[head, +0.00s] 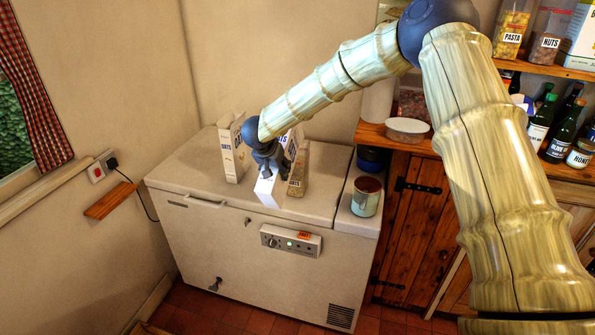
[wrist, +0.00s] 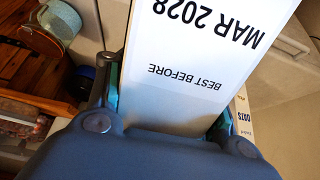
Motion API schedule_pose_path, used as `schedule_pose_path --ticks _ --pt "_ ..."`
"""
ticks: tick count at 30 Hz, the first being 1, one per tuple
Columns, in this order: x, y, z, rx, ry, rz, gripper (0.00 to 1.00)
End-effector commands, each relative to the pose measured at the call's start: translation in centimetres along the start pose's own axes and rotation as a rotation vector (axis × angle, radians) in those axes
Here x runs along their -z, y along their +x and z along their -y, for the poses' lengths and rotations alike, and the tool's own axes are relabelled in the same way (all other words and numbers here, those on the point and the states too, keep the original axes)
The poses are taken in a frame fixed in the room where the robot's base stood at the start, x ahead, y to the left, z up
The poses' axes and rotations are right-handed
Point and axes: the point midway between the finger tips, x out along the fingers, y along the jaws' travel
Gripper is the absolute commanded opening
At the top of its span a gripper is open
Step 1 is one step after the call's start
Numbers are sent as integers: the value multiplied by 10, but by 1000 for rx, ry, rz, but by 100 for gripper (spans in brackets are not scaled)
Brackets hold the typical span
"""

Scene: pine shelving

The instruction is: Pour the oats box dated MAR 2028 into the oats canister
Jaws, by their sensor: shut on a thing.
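My gripper (head: 268,160) is shut on a white box (head: 267,191) above or on the pale chest freezer's lid; I cannot tell whether the box touches the lid. In the wrist view its pale face, the MAR 2028 box (wrist: 195,55), reads "BEST BEFORE MAR 2028" upside down between my fingers. A tall oats box (head: 232,148) stands upright to the left. A brown-sided box (head: 298,172) stands close on the right. A round, open-looking canister (head: 365,197) with a dark top stands at the freezer's right end; it also shows in the wrist view (wrist: 62,22). No oats label is readable on it.
The chest freezer (head: 190,178) has clear lid at its left. A dark blue round container (head: 373,159) sits behind the canister. A shallow tub (head: 407,130) rests on the wooden counter. PASTA (head: 511,35) and NUTS (head: 546,48) containers and bottles fill shelves at right.

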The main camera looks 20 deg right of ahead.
Motion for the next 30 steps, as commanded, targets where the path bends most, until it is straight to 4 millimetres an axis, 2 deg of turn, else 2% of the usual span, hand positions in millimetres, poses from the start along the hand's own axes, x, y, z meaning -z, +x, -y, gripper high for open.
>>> schedule_pose_path --ticks 30 --pt "8 -7 0 1 1 48 15"
